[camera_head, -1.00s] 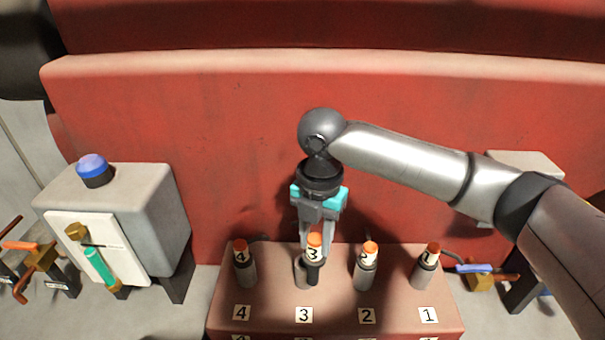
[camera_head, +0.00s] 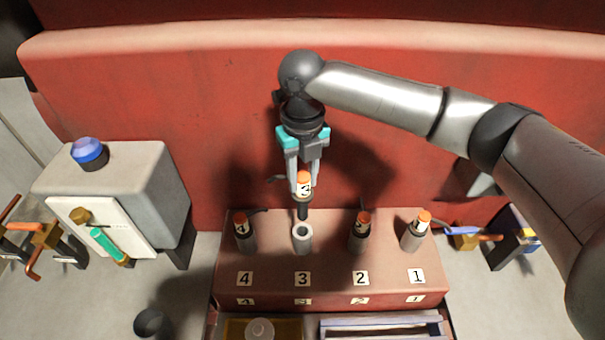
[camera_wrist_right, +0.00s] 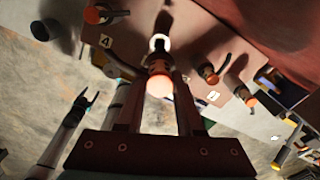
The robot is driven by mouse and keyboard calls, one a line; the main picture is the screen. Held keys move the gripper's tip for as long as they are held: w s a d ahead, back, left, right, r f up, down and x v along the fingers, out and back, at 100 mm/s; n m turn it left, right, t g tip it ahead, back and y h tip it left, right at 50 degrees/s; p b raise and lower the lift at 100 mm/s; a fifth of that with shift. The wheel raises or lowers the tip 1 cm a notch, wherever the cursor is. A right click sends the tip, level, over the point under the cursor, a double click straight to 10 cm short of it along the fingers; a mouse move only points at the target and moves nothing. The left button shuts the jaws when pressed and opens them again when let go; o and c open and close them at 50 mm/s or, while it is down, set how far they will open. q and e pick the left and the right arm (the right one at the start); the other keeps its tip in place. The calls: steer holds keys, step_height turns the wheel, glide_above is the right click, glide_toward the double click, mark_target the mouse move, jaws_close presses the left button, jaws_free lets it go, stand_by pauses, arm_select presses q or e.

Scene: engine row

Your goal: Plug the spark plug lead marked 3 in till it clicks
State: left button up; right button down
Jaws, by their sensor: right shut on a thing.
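The lead marked 3 (camera_head: 304,189) has an orange top, a white tag and a dark lower end. My right gripper (camera_head: 303,178) is shut on it and holds it roughly upright above the block. The grey socket 3 (camera_head: 302,240) stands open below it, and its ring-shaped mouth shows. The lead's lower end appears just above that mouth, apart from it. In the right wrist view the lead's orange top (camera_wrist_right: 159,86) sits between my fingers, with the pale socket ring (camera_wrist_right: 159,41) just beyond. My left gripper does not show in the head view.
Leads 4 (camera_head: 243,228), 2 (camera_head: 361,228) and 1 (camera_head: 422,222) stand on their posts on either side. The red wall (camera_head: 180,110) rises behind. A grey box with a blue button (camera_head: 89,153) stands at left. Trays (camera_head: 380,328) lie in front of the block.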

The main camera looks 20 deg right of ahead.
mark_target(303, 218)
steer(key=shift+r, duration=0.1)
steer(key=shift+f+b, duration=2.5)
steer(key=shift+f, duration=4.45)
steer(key=shift+c, duration=2.3)
jaws_free()
step_height(303, 218, up, 15)
steer(key=shift+r+b, duration=0.2)
steer(key=shift+b, duration=0.45)
